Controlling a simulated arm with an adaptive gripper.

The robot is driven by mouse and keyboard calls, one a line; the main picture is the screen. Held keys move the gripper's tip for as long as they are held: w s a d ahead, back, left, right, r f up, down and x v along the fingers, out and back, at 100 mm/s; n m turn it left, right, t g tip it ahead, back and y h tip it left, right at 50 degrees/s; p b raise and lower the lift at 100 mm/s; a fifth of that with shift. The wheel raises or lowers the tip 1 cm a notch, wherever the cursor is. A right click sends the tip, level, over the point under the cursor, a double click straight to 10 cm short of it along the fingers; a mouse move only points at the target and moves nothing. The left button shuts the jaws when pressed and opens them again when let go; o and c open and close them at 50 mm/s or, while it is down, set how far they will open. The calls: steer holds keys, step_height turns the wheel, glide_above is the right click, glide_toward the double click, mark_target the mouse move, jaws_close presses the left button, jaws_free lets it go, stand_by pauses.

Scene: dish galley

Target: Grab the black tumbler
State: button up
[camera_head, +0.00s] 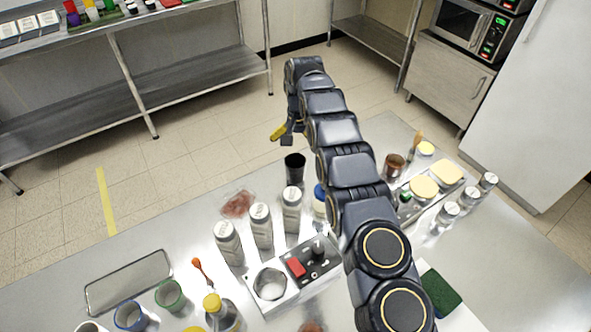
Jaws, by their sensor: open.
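The black tumbler (295,168) stands upright on the metal table near its far edge, just left of my arm. My gripper (283,136) is above and slightly left of the tumbler in the picture, pointing downward, with a yellow part at its left. It looks apart from the tumbler, though the exact distance is hard to judge. My gripper is open and I see nothing in it. My own wrist hides part of it.
Grey-capped shakers (291,210) stand close in front of the tumbler. A reddish packet (238,204) lies to its left. A brown cup (394,166) stands right of my arm. A metal tray (129,282) lies at the left. The table around the tumbler's left side is fairly clear.

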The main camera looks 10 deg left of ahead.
mark_target(296, 167)
steer(key=f, duration=0.8)
steer(key=shift+w+a+f, duration=0.1)
steer(key=shift+a+f, duration=0.15)
steer(key=shift+f, duration=0.15)
steer(key=c, duration=1.2)
steer(key=shift+o, duration=0.2)
steer(key=shift+r, duration=0.1)
